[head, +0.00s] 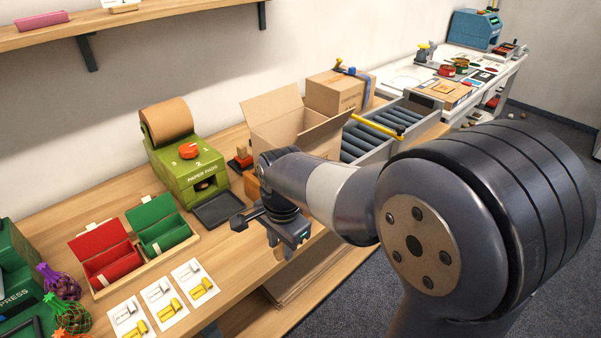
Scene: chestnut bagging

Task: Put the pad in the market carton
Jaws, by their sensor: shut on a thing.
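The market carton (272,130) is the open cardboard box on the bench, flaps up; its inside is mostly hidden. My gripper (288,247) points down over the bench's front edge, in front of the carton and right of the dark tray. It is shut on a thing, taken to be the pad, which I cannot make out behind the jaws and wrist. The green paper pads dispenser (184,168) carries a brown paper roll. The dark tray (217,209) in front of it looks empty.
A roller conveyor (365,143) and a closed carton (334,92) lie beyond the open carton. Red and green boxes (107,252) and picture cards (158,293) lie at left. A small red-topped stand (241,160) is beside the carton. A shelf (120,17) hangs above.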

